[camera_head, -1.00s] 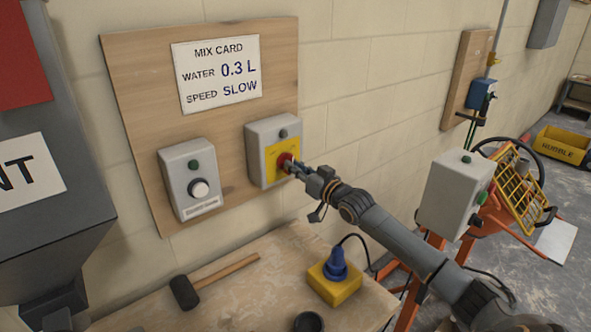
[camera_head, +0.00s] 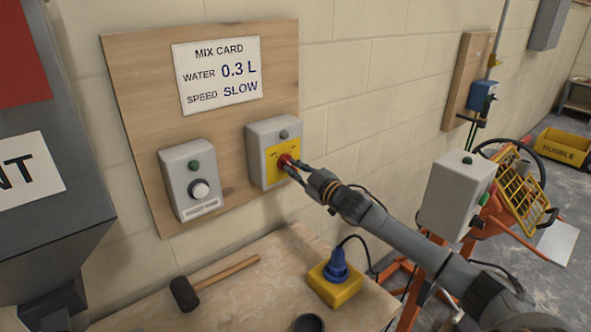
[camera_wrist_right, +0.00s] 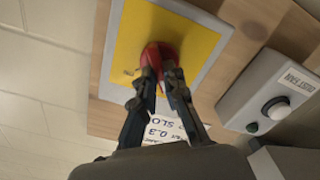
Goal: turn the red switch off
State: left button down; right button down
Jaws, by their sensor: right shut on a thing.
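The red switch (camera_head: 284,161) sits on a yellow plate (camera_head: 273,166) on the front of a grey box (camera_head: 259,132), which is fixed to a wooden board. My right gripper (camera_head: 289,165) is shut on the red switch. In the right wrist view, the two fingers (camera_wrist_right: 160,78) close on the red knob (camera_wrist_right: 157,55) in front of the yellow plate (camera_wrist_right: 185,38). The wrist appears rolled. The markings beside the knob are too small to read. My left gripper is not in view.
A second grey box (camera_head: 188,178) with a green button and white knob is left of the switch box. Below, a bench (camera_head: 228,290) holds a mallet (camera_head: 187,292) and a yellow socket block with a blue plug (camera_head: 336,267). Another grey control box (camera_head: 452,196) stands right of my arm.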

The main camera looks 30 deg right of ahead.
jog(key=shift+n, duration=0.6)
jog(key=shift+f, duration=0.1)
jog(key=c, duration=1.4)
grip_release()
jog(key=s, duration=1.2)
jog(key=shift+d, duration=0.45)
